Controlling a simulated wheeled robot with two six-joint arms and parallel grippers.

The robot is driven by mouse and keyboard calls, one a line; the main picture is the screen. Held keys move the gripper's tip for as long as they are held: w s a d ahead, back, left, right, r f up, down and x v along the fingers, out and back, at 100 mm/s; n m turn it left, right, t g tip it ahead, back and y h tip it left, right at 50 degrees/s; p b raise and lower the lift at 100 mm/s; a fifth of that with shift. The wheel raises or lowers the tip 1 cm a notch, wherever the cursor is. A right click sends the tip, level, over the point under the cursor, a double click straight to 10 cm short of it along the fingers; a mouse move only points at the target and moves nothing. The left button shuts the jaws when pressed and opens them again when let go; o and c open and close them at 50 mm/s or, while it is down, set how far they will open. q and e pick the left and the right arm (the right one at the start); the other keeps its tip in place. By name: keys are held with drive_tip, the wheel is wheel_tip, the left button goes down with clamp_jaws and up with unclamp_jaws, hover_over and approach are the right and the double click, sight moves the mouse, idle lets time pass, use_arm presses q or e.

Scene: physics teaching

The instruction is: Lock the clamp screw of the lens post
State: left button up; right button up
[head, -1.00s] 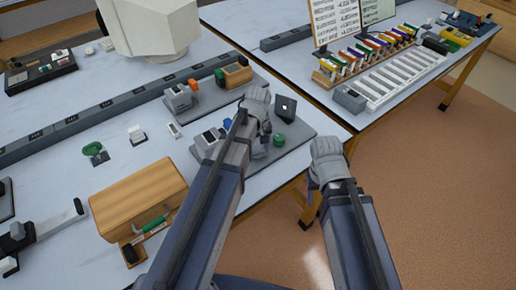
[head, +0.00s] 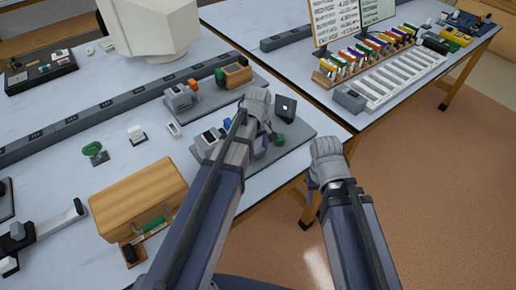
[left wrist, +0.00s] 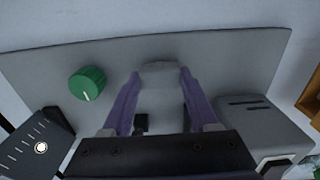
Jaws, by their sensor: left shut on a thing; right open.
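My left gripper (head: 262,152) is over the grey baseplate near the front edge of the table. In the left wrist view its two purple fingers (left wrist: 160,74) are shut on a pale grey, rounded piece (left wrist: 160,92) between them. I cannot tell for sure whether this piece is the clamp screw or part of the lens post; the gripper and arm hide most of it in the head view. A green knob (head: 279,140) with a white mark is beside the gripper; it also shows in the left wrist view (left wrist: 88,83). My right gripper (head: 313,186) is open and empty, off the table's edge.
The grey baseplate (head: 307,134) also carries a black panel (head: 286,104) with a pale dot and a grey box with a display (head: 210,137). A wooden box (head: 138,195) stands at the left. A second table with colored blocks is at the right. Floor is clear below my right gripper.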

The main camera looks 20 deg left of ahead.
sight(258, 150)
use_arm(q)
drive_tip(key=o, duration=1.4)
drive_tip(key=shift+r, duration=0.1)
wheel_tip(258, 150, up, 8)
drive_tip(key=p, duration=0.8)
drive_tip(key=shift+f, duration=0.2)
